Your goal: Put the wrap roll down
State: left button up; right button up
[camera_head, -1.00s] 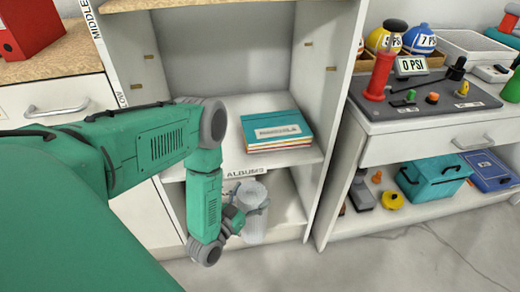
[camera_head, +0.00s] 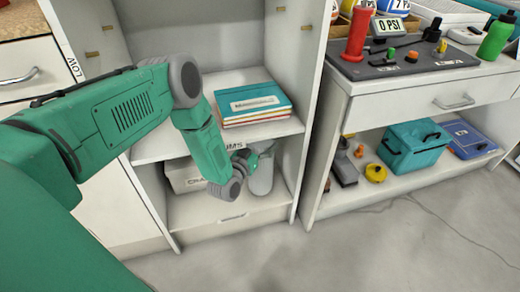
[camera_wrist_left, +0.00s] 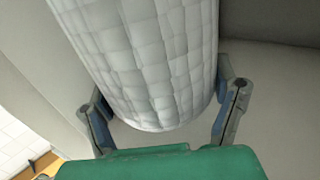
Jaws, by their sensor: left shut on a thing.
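The wrap roll (camera_head: 262,180) is a pale grey cylinder in the head view, roughly upright in the cabinet's lower compartment, near its right wall. In the left wrist view its white, quilted-looking side (camera_wrist_left: 150,60) fills the space between the fingers. My left gripper (camera_head: 250,160) is shut on the roll, with one finger at each side. The roll's lower end appears close to the lower shelf board (camera_head: 215,207); I cannot tell whether it touches. My right gripper is not in view.
A stack of albums (camera_head: 250,100) lies on the shelf just above. A white labelled box (camera_head: 185,178) stands left of the roll. The workbench (camera_head: 400,108) at right holds a teal case (camera_head: 412,148) on its lower shelf. The floor in front is clear.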

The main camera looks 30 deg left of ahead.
pick_arm(q)
jog(key=shift+f, duration=0.95)
jog(key=shift+d+r, duration=0.1)
jog(key=shift+r, duration=0.05)
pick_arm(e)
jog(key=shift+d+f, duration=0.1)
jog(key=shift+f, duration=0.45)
pick_arm(q)
jog(key=o, duration=1.6)
